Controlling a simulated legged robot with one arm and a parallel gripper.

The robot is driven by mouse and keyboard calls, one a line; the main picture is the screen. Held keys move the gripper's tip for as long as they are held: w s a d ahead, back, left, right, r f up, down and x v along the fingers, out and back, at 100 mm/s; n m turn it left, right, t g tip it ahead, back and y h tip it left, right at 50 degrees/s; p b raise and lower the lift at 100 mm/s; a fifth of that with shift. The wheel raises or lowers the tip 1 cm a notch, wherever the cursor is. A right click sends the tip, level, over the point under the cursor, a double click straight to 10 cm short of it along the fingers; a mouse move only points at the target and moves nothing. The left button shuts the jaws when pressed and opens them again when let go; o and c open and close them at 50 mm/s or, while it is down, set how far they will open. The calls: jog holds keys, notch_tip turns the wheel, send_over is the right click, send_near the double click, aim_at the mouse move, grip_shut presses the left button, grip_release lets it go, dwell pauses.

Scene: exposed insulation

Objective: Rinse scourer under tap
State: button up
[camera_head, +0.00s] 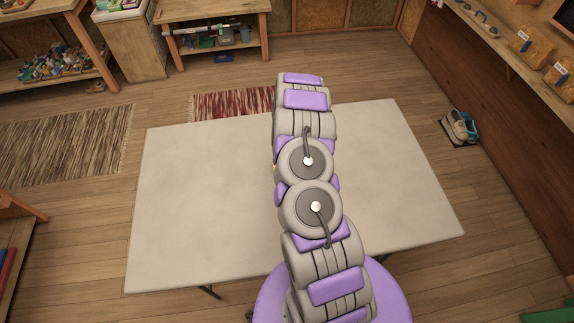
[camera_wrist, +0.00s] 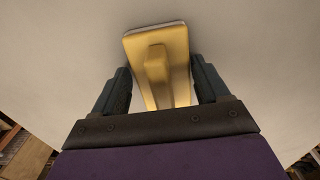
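The scourer (camera_wrist: 178,45) shows in the wrist view as a yellow block with a raised yellow grip along its middle and a pale edge at its far end. It is in front of the pale table top (camera_head: 200,205). My gripper (camera_wrist: 160,65) is open, with one dark finger on each side of the scourer's raised grip. Gaps show between the fingers and the grip. In the head view my arm stretches over the table and hides my gripper and most or all of the scourer. I see no tap in either view.
The visible table top is otherwise bare. Wooden shelves and a cabinet (camera_head: 135,45) stand at the back left, and a low wooden bench (camera_head: 215,40) at the back. Shoes (camera_head: 460,127) lie on the floor at right, near a wall shelf. Rugs (camera_head: 65,145) cover parts of the floor.

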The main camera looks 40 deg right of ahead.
jog(key=shift+a+r, duration=0.1)
jog(key=shift+a, duration=0.25)
jog(key=c, duration=0.6)
jog(key=shift+d, duration=0.3)
jog(key=shift+c, duration=1.2)
jog(key=shift+r, duration=0.35)
jog(key=r, duration=0.3)
jog(key=shift+s+a+p, duration=0.15)
jog(key=shift+a+p, duration=0.1)
jog(key=shift+p, duration=0.15)
jog(key=s+a, duration=0.2)
jog(key=s, duration=0.2)
jog(key=s+a+p, duration=0.1)
jog(key=s+a, duration=0.1)
jog(key=s, duration=0.3)
jog(key=s+a+r, duration=0.1)
jog(key=s+a, duration=0.1)
jog(key=s, duration=0.3)
jog(key=shift+s+a+r+p, duration=0.1)
jog(key=shift+s+a+p, duration=0.1)
jog(key=shift+p, duration=0.1)
